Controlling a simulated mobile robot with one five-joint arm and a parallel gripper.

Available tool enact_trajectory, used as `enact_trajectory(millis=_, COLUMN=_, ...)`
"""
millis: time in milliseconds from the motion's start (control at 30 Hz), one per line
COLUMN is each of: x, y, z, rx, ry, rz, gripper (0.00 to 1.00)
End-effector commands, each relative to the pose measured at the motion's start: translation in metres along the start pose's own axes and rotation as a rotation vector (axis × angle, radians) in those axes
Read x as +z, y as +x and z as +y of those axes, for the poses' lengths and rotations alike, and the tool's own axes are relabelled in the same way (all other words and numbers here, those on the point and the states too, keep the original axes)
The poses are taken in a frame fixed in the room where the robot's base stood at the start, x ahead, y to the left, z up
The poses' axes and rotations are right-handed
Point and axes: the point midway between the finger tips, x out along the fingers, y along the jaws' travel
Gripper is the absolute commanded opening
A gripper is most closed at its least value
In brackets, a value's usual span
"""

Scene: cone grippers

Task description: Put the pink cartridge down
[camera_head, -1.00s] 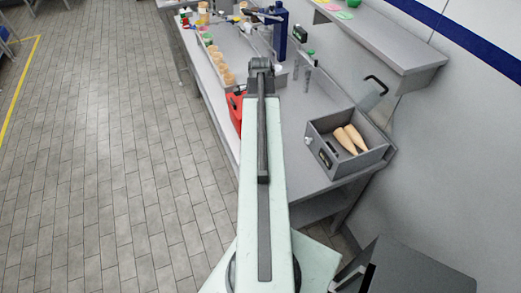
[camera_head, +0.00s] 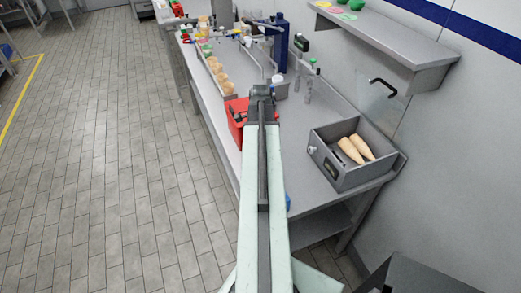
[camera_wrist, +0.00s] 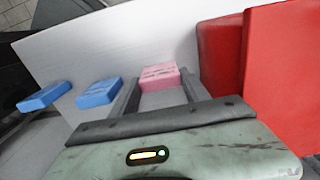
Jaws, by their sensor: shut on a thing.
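The pink cartridge (camera_wrist: 160,76) sits between the two fingertips of my gripper (camera_wrist: 158,84) in the wrist view, and the gripper is shut on it. Behind it is a pale surface, and I cannot tell whether the cartridge touches it. In the head view, my arm hides the cartridge and the fingers.
Two blue cartridges, one nearer (camera_wrist: 98,92) and one further left (camera_wrist: 43,97), are left of the pink one. A red bin (camera_head: 236,112) is beside my arm on the grey bench (camera_head: 307,185). A grey box (camera_head: 350,180) with two cones stands at right.

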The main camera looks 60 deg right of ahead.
Motion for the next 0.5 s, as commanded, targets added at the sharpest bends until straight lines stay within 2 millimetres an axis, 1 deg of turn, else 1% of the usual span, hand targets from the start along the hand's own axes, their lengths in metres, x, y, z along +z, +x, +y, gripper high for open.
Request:
enact_trajectory(millis=133, x=-0.0002, y=0.0044, z=0.0001, rx=0.000, ry=0.000, rz=0.000, gripper=0.12)
enact_trajectory(millis=167, x=-0.0002, y=0.0033, z=0.0001, rx=0.000, ry=0.000, rz=0.000, gripper=0.59)
enact_trajectory(millis=200, x=-0.0002, y=0.0026, z=0.0001, rx=0.000, ry=0.000, rz=0.000, gripper=0.71)
enact_trajectory(millis=233, x=-0.0003, y=0.0025, z=0.0001, rx=0.000, ry=0.000, rz=0.000, gripper=0.76)
enact_trajectory(millis=500, x=-0.0005, y=0.0024, z=0.0002, rx=0.000, ry=0.001, rz=0.000, gripper=0.76)
